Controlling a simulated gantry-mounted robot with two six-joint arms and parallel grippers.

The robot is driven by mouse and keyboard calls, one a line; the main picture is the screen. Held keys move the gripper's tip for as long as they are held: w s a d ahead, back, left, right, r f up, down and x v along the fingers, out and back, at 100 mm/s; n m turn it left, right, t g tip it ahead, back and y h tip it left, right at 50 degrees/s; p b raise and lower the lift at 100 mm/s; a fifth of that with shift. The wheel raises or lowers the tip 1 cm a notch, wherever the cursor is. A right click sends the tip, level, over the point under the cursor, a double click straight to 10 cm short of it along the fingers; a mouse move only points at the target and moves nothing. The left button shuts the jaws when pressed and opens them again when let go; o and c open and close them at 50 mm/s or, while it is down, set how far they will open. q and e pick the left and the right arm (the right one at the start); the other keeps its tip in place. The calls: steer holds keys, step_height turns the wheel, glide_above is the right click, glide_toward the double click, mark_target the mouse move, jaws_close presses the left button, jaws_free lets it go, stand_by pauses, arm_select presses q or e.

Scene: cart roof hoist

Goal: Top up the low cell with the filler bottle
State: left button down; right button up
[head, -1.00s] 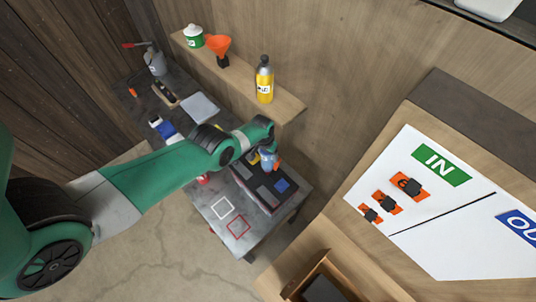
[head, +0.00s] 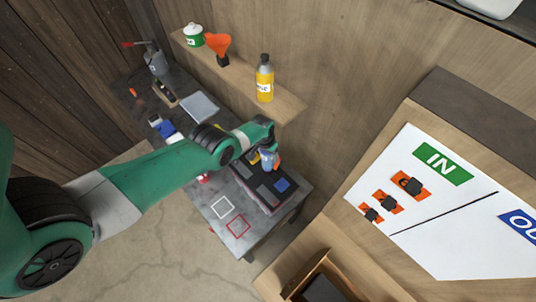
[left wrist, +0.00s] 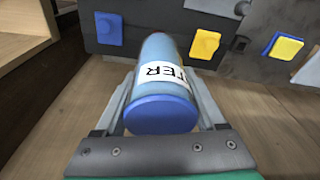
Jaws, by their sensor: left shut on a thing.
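My left gripper (head: 264,146) is above the dark battery (head: 264,193) on the workbench. In the left wrist view its two fingers (left wrist: 162,100) are shut around a blue bottle (left wrist: 160,112) with a white label ending in "TER". The bottle's blue round end faces the wrist camera and its other end points toward the battery, where the tip is hidden. It also shows in the head view (head: 269,161). On the battery are a blue square cap (left wrist: 109,28) and a yellow one (left wrist: 204,44), close to the bottle. My right gripper is not in view.
A shelf (head: 240,82) behind holds a yellow bottle (head: 264,85), an orange funnel (head: 219,46) and a green-white container (head: 193,36). The bench has white and red outlined squares (head: 222,208) at its front. An IN/OUT board (head: 450,240) stands at right.

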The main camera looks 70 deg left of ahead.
arm_select(q)
steer(key=shift+f+b, duration=1)
stand_by(7.0)
